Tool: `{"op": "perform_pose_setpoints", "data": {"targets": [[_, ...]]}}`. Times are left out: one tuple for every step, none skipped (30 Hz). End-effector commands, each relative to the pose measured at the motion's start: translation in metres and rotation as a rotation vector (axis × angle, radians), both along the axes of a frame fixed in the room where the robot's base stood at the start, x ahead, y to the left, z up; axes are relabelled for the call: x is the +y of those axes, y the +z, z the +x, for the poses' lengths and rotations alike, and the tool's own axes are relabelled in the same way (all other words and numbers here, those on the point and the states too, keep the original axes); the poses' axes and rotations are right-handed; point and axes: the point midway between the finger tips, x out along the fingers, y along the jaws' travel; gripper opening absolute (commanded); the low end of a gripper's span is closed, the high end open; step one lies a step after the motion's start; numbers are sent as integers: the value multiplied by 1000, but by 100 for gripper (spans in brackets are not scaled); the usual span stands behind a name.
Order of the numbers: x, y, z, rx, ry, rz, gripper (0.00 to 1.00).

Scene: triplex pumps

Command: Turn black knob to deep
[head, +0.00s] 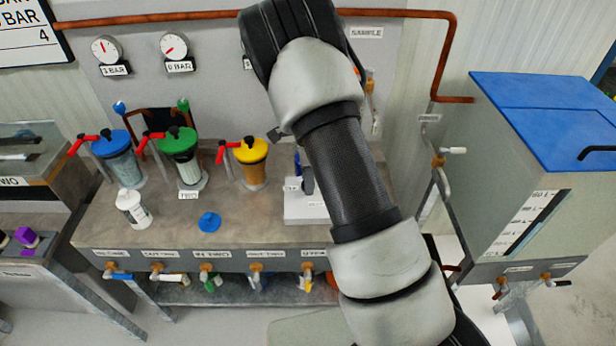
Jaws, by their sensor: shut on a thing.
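My arm crosses the middle of the view, and my gripper does not show; it is out of sight behind or beyond the arm. Black knobs top the blue-capped filter (119,160), the green-capped filter (179,158) and the yellow-capped filter (251,163) on the bench. A small dark upright piece (307,180) stands on a white labelled box (303,212), partly covered by my arm. I cannot tell which black knob is the task's, and no "deep" mark is readable.
A white bottle (133,208) and a blue cap (208,222) sit on the bench (258,230). Several taps line its front edge. A blue-lidded tank (550,105) stands at right. Two gauges (106,50) (173,46) hang on the back panel.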

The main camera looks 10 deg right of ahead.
Motion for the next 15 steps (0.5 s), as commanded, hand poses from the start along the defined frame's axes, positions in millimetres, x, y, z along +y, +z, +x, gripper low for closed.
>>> {"op": "perform_pose_setpoints", "data": {"targets": [[1, 2, 0, 0, -28, 0, 7], [1, 1, 0, 0, -46, 0, 7], [1, 1, 0, 0, -68, 0, 7], [1, 1, 0, 0, -83, 0, 7], [1, 1, 0, 0, -98, 0, 7], [1, 1, 0, 0, -116, 0, 7], [1, 1, 0, 0, -128, 0, 7], [1, 1, 0, 0, -139, 1, 7], [1, 1, 0, -1, -152, 1, 7], [1, 1, 0, -1, -160, 1, 7], [0, 1, 0, -1, -167, 1, 7], [0, 1, 0, -1, -176, 1, 7], [0, 1, 0, -1, -181, 1, 7], [0, 1, 1, -1, -186, 1, 7], [0, 1, 1, -1, -190, 1, 7]]}}
